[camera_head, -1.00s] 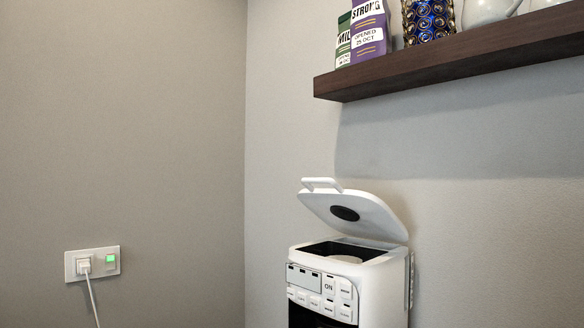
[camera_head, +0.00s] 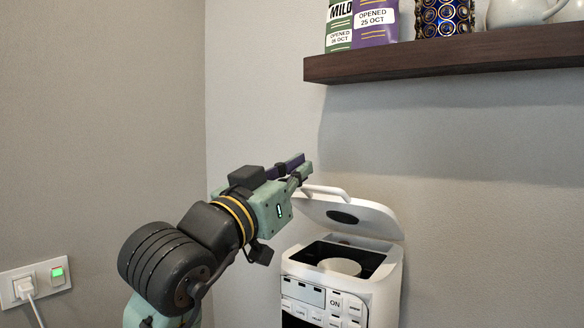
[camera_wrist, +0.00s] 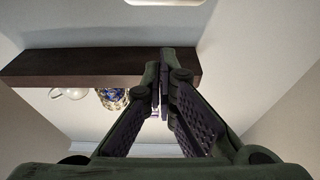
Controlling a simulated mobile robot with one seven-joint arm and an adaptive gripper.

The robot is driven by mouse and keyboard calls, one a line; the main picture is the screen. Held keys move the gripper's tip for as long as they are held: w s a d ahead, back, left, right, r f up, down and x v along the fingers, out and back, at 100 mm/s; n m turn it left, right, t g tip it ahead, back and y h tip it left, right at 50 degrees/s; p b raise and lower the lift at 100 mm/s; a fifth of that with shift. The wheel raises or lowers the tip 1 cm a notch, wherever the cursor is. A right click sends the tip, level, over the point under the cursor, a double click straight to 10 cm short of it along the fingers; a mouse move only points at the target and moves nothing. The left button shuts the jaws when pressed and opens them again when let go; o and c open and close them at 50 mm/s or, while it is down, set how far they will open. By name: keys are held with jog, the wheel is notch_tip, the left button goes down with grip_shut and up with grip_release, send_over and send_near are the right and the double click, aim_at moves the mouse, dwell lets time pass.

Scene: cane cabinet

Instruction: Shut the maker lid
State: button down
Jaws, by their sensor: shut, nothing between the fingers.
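The white coffee maker (camera_head: 340,275) stands against the wall at the lower right of the head view. Its white lid (camera_head: 365,216) is raised and tilted back, with a handle (camera_head: 325,191) at its front edge and a dark round spot on its underside. The maker's open top shows a pale round part inside. My gripper (camera_head: 306,165) is shut and empty, just above and left of the lid handle; I cannot tell whether it touches it. In the wrist view the closed fingers (camera_wrist: 158,75) meet, and a white piece (camera_wrist: 165,2), perhaps the lid, shows at the top edge.
A dark wooden shelf (camera_head: 440,60) hangs above the maker. It carries cartons (camera_head: 375,22), a blue patterned jar (camera_head: 444,18) and a white pot (camera_head: 515,12). A wall socket (camera_head: 36,282) with a plugged cable is at the lower left. The wall space between shelf and lid is clear.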

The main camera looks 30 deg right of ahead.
jog(key=p+x, duration=0.3)
jog(key=x, duration=0.5)
jog(key=f, duration=0.1)
jog(key=a+f, duration=0.1)
jog(key=f, duration=0.1)
jog(key=shift+s+a+f, duration=0.25)
jog(key=shift+a+f, duration=0.1)
jog(key=s+a+f+t+h+b, duration=0.1)
jog(key=a+f+h+b, duration=0.1)
jog(key=f+b, duration=0.6)
jog(key=s+a+f+t+h+b, duration=0.1)
jog(key=a+f+h+b, duration=0.1)
jog(key=f+b, duration=0.7)
jog(key=h+b, duration=0.1)
jog(key=b, duration=0.3)
jog(key=shift+a+f+t, duration=0.3)
jog(key=shift+w+d, duration=0.1)
